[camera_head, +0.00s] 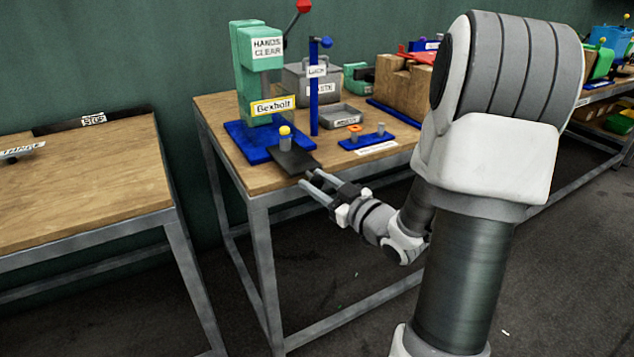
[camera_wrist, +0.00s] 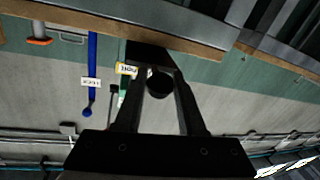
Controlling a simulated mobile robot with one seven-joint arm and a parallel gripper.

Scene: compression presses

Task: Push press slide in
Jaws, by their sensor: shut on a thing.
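The green press (camera_head: 252,75) stands on a blue base (camera_head: 250,148) on the wooden bench, with a yellow "Bexholt" label. Its dark slide (camera_head: 298,162) sticks out toward the bench's front edge, with a yellow-topped grey part (camera_head: 285,138) standing on it. My gripper (camera_head: 306,181) is at the slide's outer end, by the bench edge. In the wrist view my gripper (camera_wrist: 160,80) has its fingers on either side of a dark round knob (camera_wrist: 160,83) in front of the dark slide (camera_wrist: 148,54). It is shut on that knob. The exact contact is too dark to see.
A blue post (camera_head: 314,90) with a "LOCK" tag stands right of the press. A blue pad with pegs (camera_head: 366,144), a grey tray (camera_head: 341,117) and a grey bin (camera_head: 312,86) are further right. A red-knobbed lever (camera_head: 303,7) rises above the press. Another bench (camera_head: 80,185) is at left.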

